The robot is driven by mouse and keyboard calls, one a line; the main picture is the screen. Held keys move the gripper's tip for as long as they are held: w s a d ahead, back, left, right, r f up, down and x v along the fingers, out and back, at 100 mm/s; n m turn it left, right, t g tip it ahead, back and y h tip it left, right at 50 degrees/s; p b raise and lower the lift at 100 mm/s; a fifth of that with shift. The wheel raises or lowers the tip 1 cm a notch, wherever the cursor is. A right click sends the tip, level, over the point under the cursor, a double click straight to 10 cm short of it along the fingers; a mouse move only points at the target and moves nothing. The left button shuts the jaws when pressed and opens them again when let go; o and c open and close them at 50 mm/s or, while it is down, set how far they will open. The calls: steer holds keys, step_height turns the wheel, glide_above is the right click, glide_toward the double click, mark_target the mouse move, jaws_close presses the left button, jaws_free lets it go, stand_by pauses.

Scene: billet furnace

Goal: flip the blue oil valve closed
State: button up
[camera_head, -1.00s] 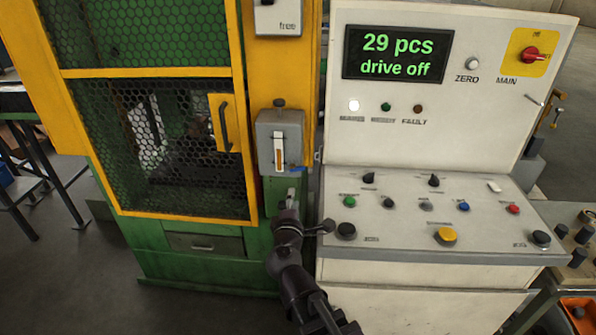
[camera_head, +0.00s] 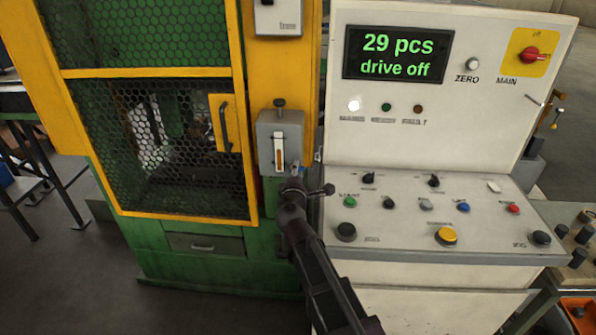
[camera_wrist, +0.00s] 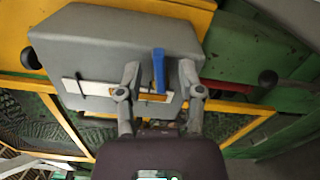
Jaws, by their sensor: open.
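The blue oil valve lever (camera_wrist: 159,70) shows in the wrist view as a short blue bar. It lies across the line of the pale gauge strip (camera_wrist: 75,87) on the grey oil box (camera_wrist: 115,35). My gripper (camera_wrist: 159,76) is open, with one finger on each side of the lever. I cannot tell whether either finger touches it. In the head view the oil box (camera_head: 265,140) is on the yellow press post, and my gripper (camera_head: 293,181) is at its lower edge. The lever is mostly hidden there.
The white control console (camera_head: 390,215) stands close to the right of my arm, with knobs and buttons on its sloped top. The press's mesh door (camera_head: 170,150) with its yellow handle plate is to the left. A black knob (camera_head: 279,103) tops the oil box.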

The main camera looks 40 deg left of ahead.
steer(key=shift+w+a, duration=0.15)
steer(key=shift+w, duration=0.1)
jaws_close()
stand_by(0.3)
steer(key=shift+f+m, duration=0.2)
steer(key=shift+m, duration=1.2)
jaws_free()
